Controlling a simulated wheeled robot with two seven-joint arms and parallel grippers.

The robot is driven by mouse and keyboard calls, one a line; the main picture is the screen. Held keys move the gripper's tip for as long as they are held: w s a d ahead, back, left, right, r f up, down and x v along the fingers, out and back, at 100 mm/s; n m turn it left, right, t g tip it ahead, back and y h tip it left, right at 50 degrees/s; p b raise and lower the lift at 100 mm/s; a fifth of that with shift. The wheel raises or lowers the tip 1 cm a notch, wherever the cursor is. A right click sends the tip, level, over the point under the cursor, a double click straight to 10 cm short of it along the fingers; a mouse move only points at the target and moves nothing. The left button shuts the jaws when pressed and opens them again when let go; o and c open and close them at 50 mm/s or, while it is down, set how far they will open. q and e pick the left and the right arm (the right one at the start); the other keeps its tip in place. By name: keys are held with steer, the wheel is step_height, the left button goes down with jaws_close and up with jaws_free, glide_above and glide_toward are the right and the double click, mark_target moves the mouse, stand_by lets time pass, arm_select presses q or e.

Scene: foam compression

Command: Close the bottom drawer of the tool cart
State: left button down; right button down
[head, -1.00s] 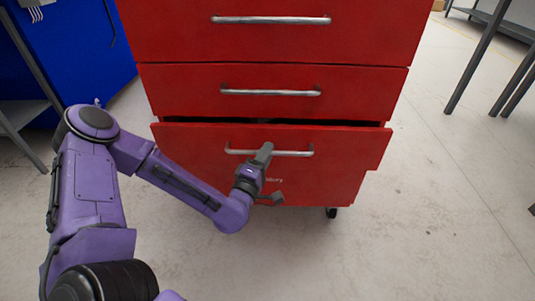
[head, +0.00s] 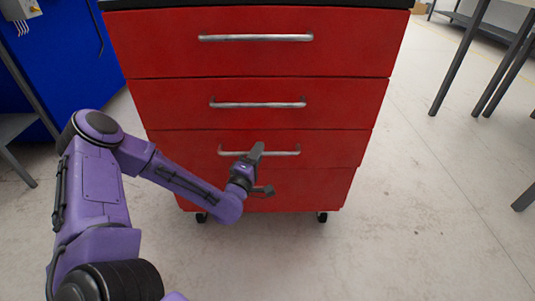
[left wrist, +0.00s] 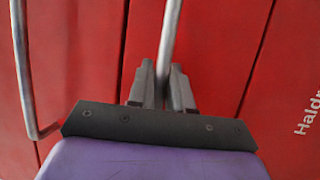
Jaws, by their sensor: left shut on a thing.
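The red tool cart (head: 330,65) stands in front of me with its drawers stacked. The bottom drawer (head: 325,152) has a horizontal metal handle (head: 285,153), and its front looks flush or nearly flush with the drawer above. No dark opening shows over its top edge. My left gripper (head: 257,150) reaches in from the left and is shut on this handle. In the left wrist view the two grey fingers (left wrist: 162,85) close around the handle bar (left wrist: 169,35), which runs upright in that picture. My right gripper is not in view.
The middle drawer (head: 345,103) and upper drawer (head: 345,55) look closed. The cart has casters (head: 322,216) on a pale floor (head: 420,220), clear around it. A blue cabinet (head: 60,70) stands at the left, with grey table legs (head: 460,60) at the right.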

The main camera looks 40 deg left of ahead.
arm_select(q)
steer(key=c, duration=1.4)
jaws_free()
steer(key=shift+w+a+r, duration=0.15)
steer(key=p+v, duration=0.1)
steer(key=v, duration=0.9)
steer(key=shift+s+f+p, duration=0.25)
steer(key=shift+s+p, duration=0.05)
steer(key=shift+s, duration=0.05)
steer(key=shift+d, duration=0.2)
